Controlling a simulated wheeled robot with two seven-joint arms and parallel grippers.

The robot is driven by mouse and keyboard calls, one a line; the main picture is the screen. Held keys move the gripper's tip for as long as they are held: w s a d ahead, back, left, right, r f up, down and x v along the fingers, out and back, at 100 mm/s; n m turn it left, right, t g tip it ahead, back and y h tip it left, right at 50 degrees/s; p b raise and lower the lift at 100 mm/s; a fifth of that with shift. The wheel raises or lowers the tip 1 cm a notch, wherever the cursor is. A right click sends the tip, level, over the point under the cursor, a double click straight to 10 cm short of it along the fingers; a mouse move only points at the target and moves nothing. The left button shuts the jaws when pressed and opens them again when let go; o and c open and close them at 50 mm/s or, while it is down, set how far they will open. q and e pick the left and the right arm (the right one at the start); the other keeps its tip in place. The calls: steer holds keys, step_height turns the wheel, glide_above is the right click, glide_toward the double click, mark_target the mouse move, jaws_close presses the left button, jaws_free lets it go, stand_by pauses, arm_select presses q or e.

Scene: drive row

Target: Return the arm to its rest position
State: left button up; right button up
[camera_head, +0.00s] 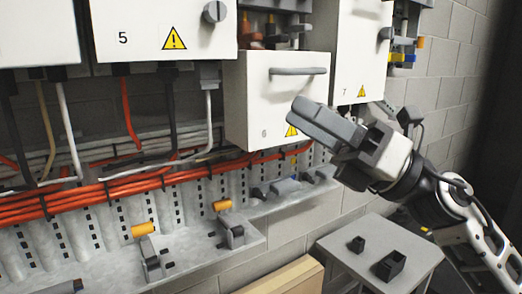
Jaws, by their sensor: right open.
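My right arm (456,212) comes in from the right edge. Its gripper (318,122) is raised in front of the lower right corner of the white drive box marked 6 (258,103). The grey fingers point left and overlap the box in the picture. I cannot tell whether they touch it. The gripper is open, and I see nothing held in it. My left gripper does not show.
Box 6 sits forward of box 5 (150,28) and box 7 (350,45). Orange cables (90,199) run along the perforated grey tray (205,262) below. A small grey table (345,262) with two dark blocks stands under my arm.

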steer(key=w+d+f+m+t+h, duration=0.15)
steer(key=f+m+t+h, duration=0.3)
steer(key=f+m, duration=0.5)
steer(key=d+f+m+t+h+p, duration=0.1)
steer(key=d+f+m+t+h, duration=0.25)
steer(key=f+m+h, duration=0.6)
steer(key=w+d+f+m+t+h, duration=0.15)
steer(key=f+m+t, duration=0.4)
steer(key=m, duration=0.75)
arm_select(q)
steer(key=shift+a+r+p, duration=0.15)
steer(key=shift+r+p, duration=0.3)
steer(key=shift+p, duration=0.2)
arm_select(e)
steer(key=s+f+m+g+h, duration=0.2)
steer(key=s+f+m+g, duration=0.2)
steer(key=s+f, duration=0.4)
steer(key=s+d+f+m+g+h, duration=0.1)
steer(key=s+f+m+g, duration=0.3)
steer(key=f, duration=1)
steer(key=s+m+h, duration=0.1)
steer(key=s+m, duration=0.2)
steer(key=s, duration=0.1)
steer(key=shift+s+f+g, duration=0.15)
steer(key=shift+s+g, duration=0.2)
